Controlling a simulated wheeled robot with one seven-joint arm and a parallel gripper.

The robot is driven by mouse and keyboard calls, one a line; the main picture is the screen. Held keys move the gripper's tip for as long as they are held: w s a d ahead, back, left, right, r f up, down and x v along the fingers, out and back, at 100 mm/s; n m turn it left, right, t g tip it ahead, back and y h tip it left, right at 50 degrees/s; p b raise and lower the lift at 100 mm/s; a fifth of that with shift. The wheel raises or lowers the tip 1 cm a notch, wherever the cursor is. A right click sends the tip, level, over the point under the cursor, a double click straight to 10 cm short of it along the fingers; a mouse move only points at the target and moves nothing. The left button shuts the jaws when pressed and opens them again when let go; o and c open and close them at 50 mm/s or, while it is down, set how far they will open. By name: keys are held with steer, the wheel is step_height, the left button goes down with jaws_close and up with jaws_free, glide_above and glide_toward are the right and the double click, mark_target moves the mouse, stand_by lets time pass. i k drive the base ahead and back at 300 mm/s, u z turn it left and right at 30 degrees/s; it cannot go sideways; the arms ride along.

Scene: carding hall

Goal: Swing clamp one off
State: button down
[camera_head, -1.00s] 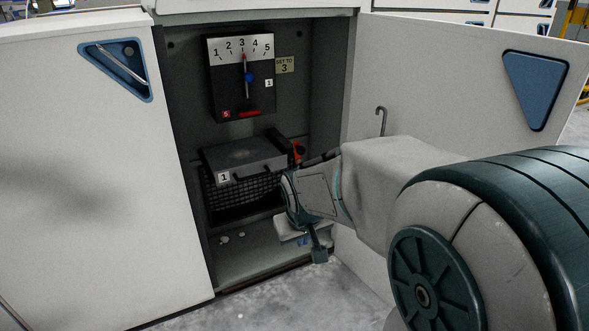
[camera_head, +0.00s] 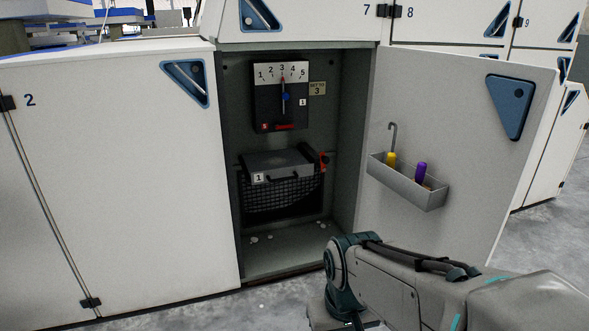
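A small clamp with a red-orange part (camera_head: 322,159) sits at the right end of a grey lid (camera_head: 278,161) inside the open cabinet. The lid carries a plate marked 1 (camera_head: 258,178) and lies over a black mesh basket (camera_head: 282,196). Whether the clamp grips the lid is too small to tell. My gripper (camera_head: 340,318) is low at the bottom edge, in front of the cabinet and well apart from the clamp. It is partly cut off, and its fingers do not show clearly.
A dial box (camera_head: 280,100) with a pointer near 3 hangs above the lid. The open door (camera_head: 455,110) stands at the right and carries a grey tray (camera_head: 405,188) with yellow- and purple-handled tools and a hook. Closed panel 2 (camera_head: 110,180) is at the left.

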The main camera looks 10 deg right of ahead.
mark_target(324, 160)
steer(key=u, duration=0.75)
steer(key=i, duration=1.15)
steer(key=z, duration=0.55)
steer(key=i, duration=0.55)
steer(key=z, duration=0.6)
